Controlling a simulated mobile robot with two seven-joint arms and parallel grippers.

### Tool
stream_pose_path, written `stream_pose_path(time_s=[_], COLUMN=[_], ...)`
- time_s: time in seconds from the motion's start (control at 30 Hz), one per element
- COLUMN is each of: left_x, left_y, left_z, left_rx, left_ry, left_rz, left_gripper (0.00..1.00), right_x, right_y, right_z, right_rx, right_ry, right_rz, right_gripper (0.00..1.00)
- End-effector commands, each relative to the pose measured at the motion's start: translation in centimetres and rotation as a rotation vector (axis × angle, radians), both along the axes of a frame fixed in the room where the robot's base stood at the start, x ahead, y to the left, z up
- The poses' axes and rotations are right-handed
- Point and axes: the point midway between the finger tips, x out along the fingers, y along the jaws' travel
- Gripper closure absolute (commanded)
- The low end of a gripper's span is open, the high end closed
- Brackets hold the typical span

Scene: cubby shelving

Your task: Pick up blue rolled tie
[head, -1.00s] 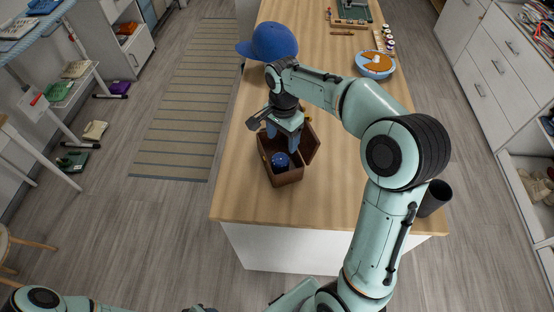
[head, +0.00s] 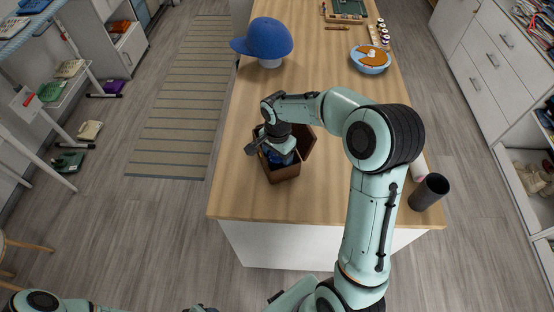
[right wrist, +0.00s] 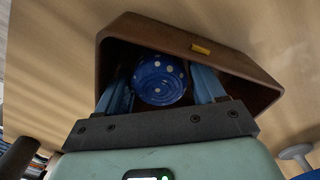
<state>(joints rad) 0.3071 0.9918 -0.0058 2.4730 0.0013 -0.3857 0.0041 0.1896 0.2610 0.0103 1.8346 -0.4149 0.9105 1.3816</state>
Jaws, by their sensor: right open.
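The blue rolled tie (right wrist: 160,80) has pale dots and lies inside a brown wooden box (right wrist: 165,32). My right gripper (right wrist: 160,92) is open, reaching down into the box with one blue finger on each side of the tie. I cannot tell whether the fingers touch it. In the head view the right gripper (head: 280,158) is over the box. My left gripper is not clearly in view.
A blue cap (head: 263,38) on a stand is farther back on the counter (head: 325,195). A blue-rimmed bowl (head: 370,60) stands at the back right. A dark cup (head: 429,192) is near the front right corner. The counter's front left is clear.

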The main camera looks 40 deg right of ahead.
Motion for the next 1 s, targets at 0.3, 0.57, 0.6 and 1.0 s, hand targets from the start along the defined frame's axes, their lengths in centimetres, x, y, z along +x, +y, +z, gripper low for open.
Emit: stream_pose_path(time_s=[0.3, 0.57, 0.6, 1.0], left_x=[0.0, 0.0, 0.1, 0.8], left_y=[0.0, 0.0, 0.0, 0.0], left_z=[0.0, 0.0, 0.1, 0.8], left_rx=[0.0, 0.0, 0.0, 0.0], left_ry=[0.0, 0.0, 0.0, -0.009], left_rz=[0.0, 0.0, 0.0, 0.0], left_gripper=[0.58, 0.58, 0.58, 0.58], right_x=[0.0, 0.0, 0.1, 0.2], right_y=[0.0, 0.0, 0.0, 0.0], right_z=[0.1, 0.5, 0.7, 8.0], right_rx=[0.0, -0.001, -0.001, -0.001], right_ry=[0.0, -0.001, -0.001, -0.008], right_rz=[0.001, 0.001, 0.001, 0.0], right_gripper=[0.74, 0.74, 0.74, 0.74])
